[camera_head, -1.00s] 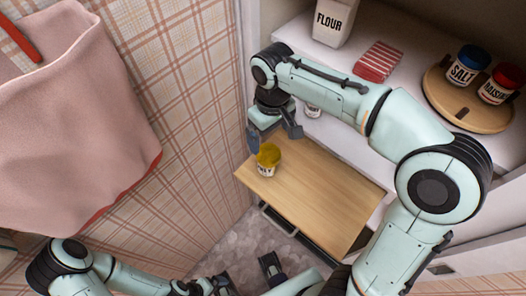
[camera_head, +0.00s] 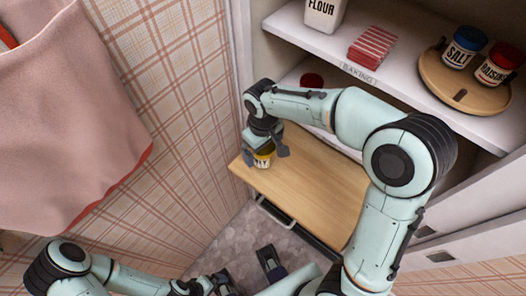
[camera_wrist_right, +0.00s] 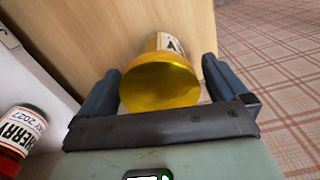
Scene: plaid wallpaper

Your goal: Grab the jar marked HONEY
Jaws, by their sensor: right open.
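A jar with a yellow lid (camera_head: 263,160) stands on a wooden pull-out board (camera_head: 310,190) at the back of the corner. Its label is partly hidden; in the head view its last letters look like NY. My right gripper (camera_head: 265,153) is open above the jar, one finger on each side. In the right wrist view the golden lid (camera_wrist_right: 160,82) lies between the open fingers, with a gap showing at the right.
A red-lidded jar (camera_head: 311,80) stands behind on the lower shelf; a CHERRY jar (camera_wrist_right: 20,138) shows in the wrist view. Above are FLOUR (camera_head: 323,12), a red striped packet (camera_head: 371,47), and SALT (camera_head: 463,47) and RAISINS (camera_head: 497,65) on a round tray (camera_head: 465,100). A plaid wall (camera_head: 170,110) is left.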

